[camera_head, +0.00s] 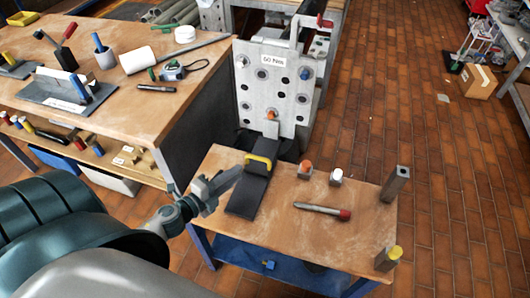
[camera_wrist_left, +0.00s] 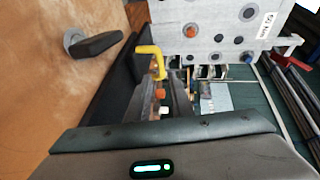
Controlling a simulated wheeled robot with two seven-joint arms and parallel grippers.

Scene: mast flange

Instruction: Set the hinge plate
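The black hinge plate (camera_head: 246,197) lies along the left part of the small wooden table, with a yellow handle (camera_head: 259,160) standing across it. In the left wrist view the yellow handle (camera_wrist_left: 157,62) is ahead of the fingers. The grey mast flange (camera_head: 272,85), with holes, coloured pegs and a label, stands upright behind the table. It also fills the top of the left wrist view (camera_wrist_left: 213,38). My left gripper (camera_head: 236,178) is beside the plate's left edge, short of the handle. Its fingers (camera_wrist_left: 166,95) look apart with nothing between them. My right gripper is out of view.
A cluttered workbench (camera_head: 115,100) stands left.

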